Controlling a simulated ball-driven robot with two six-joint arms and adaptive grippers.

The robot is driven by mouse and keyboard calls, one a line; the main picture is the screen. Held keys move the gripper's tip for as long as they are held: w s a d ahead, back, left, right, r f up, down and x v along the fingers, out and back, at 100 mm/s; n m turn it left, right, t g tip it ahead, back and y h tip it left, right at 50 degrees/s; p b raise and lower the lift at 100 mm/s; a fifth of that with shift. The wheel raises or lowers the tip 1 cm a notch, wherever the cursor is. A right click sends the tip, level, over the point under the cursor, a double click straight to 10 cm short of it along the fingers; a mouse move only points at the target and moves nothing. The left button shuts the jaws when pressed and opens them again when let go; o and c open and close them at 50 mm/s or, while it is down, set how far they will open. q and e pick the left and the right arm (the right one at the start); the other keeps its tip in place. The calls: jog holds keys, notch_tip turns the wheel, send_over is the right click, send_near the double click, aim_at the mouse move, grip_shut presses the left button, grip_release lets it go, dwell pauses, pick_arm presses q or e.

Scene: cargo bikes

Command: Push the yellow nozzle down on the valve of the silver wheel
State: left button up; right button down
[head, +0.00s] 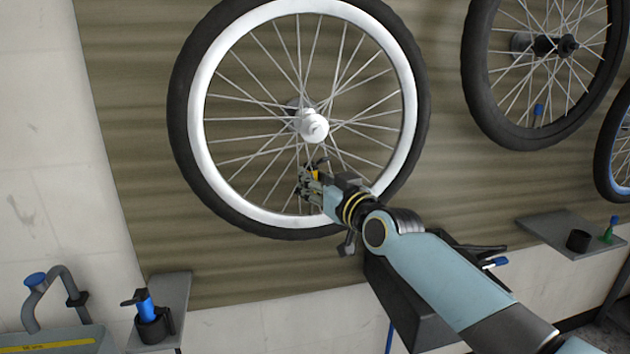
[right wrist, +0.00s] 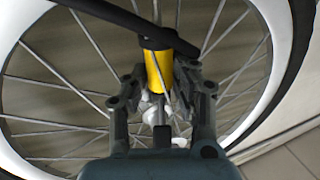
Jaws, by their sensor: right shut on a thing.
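The silver wheel (head: 205,85) hangs on the wall panel in the head view, with a black tyre, a bright rim and a white hub. It also fills much of the right wrist view (right wrist: 32,135). My right gripper (head: 308,180) is in front of the wheel's lower spokes, below the hub. It is shut on the yellow nozzle (right wrist: 158,68), which stands between the fingers with a dark lever or hose across its top. The nozzle shows small in the head view (head: 316,175). The valve cannot be made out behind the gripper. My left gripper is not in view.
A black-rimmed wheel (head: 476,75) and a blue-rimmed wheel (head: 604,150) hang at the right. A grey shelf at lower left bears a black cup (head: 152,328) with a blue tool (head: 145,303). A right shelf (head: 545,232) holds a dark cup (head: 578,240) and a green item (head: 609,232).

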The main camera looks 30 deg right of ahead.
jog(key=shift+f+b, duration=0.35)
jog(key=shift+b, duration=0.05)
dwell(0.5)
jog(key=c, duration=0.9)
grip_release()
jog(key=shift+s+d+p, duration=0.15)
jog(key=shift+s+p, duration=0.9)
jog(key=shift+s, duration=1.45)
jog(key=shift+s+d+p, duration=0.1)
jog(key=shift+s+p, duration=0.9)
jog(key=shift+s, duration=1.5)
